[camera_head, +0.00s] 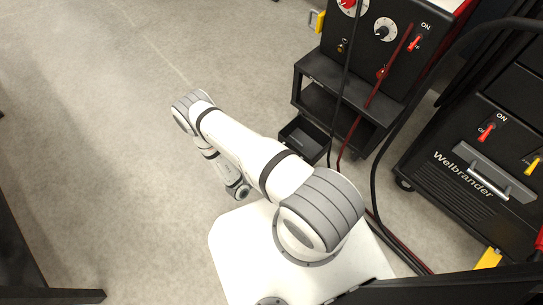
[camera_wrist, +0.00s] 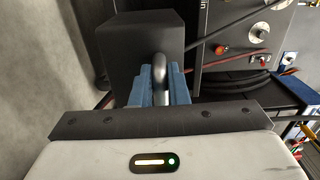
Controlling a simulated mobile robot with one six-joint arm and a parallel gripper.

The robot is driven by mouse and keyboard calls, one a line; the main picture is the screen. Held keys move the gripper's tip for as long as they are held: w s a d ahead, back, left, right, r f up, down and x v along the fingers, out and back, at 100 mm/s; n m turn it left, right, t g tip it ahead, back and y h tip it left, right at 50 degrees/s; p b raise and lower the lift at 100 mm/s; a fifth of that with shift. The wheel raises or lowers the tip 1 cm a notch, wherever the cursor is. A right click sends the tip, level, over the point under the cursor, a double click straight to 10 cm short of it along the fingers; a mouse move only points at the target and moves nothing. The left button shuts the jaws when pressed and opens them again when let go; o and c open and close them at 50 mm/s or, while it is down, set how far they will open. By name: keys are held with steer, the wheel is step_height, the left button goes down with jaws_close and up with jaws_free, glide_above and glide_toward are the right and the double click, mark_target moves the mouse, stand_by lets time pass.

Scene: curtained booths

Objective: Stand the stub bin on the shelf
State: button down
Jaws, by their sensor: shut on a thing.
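The stub bin (camera_wrist: 125,45) is a dark box that fills the upper middle of the wrist view. My gripper (camera_wrist: 161,90) has blue fingers, shut on the bin's grey curved handle (camera_wrist: 160,68). In the head view the bin (camera_head: 303,139) shows as an open-topped black box beside my upper arm, just in front of the black cart; its near part is hidden by the arm. My gripper is hidden there. The cart's lower shelf (camera_head: 318,103) is dark and partly visible under the cart top. I cannot tell the bin's exact height above the floor.
A black machine with knobs (camera_head: 370,40) stands on the cart. Black and red cables (camera_head: 347,120) hang down the cart's front, close to the bin. A Welbrander machine (camera_head: 475,160) stands to the right. Grey floor (camera_head: 100,130) is open on the left.

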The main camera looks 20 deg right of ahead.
mark_target(306, 129)
steer(key=d, duration=0.2)
steer(key=w+d+f, duration=0.1)
steer(key=shift+w+b, duration=0.1)
steer(key=shift+b, duration=0.25)
steer(key=f+b+x, duration=0.2)
steer(key=b+x, duration=0.3)
steer(key=x, duration=1.5)
steer(key=shift+f, duration=0.25)
steer(key=c, duration=1.3)
jaws_free()
steer(key=p+v, duration=0.2)
steer(key=v, duration=0.5)
steer(key=shift+s+a+p, duration=0.2)
steer(key=shift+a+p, duration=0.1)
